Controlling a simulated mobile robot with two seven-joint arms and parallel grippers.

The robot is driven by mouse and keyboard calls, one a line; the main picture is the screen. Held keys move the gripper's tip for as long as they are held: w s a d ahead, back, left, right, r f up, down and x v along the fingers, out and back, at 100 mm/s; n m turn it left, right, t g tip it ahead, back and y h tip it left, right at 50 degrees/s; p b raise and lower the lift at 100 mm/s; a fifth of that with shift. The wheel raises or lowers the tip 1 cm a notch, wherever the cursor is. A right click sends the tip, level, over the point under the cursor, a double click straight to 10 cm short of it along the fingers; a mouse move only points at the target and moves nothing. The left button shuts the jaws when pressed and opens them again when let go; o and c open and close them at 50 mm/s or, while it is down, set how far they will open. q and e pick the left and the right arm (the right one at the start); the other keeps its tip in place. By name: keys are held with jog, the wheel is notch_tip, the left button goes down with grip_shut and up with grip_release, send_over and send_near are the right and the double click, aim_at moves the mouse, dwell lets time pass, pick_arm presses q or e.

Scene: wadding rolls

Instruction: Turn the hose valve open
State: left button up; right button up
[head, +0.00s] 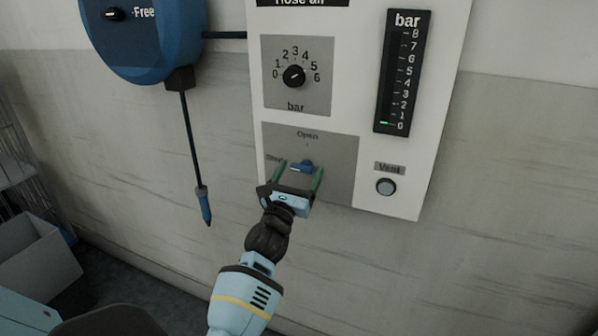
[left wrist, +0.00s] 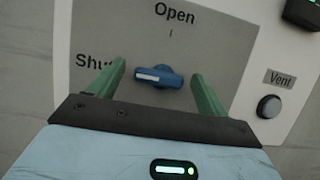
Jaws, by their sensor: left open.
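The hose valve is a small blue handle (head: 307,166) on a grey plate of the white wall panel. In the left wrist view the blue handle (left wrist: 158,76) lies roughly level, its white mark on the side toward the "Shut" label; the "Open" label is above it. My left gripper (head: 304,172) faces the plate with its green fingers apart, one to each side of the handle. In the left wrist view the open fingers (left wrist: 155,78) show gaps to the handle on both sides. My right gripper is not in view.
A pressure knob (head: 294,76) sits above the valve plate. A bar gauge (head: 402,72) reads near 0, and a round Vent button (head: 386,187) is at lower right. A blue hose reel (head: 150,35) hangs at left with its hose (head: 190,140) dangling.

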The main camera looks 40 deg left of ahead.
pick_arm(q)
jog(key=shift+w+a+r, duration=0.1)
jog(key=shift+w, duration=0.1)
jog(key=c, duration=1)
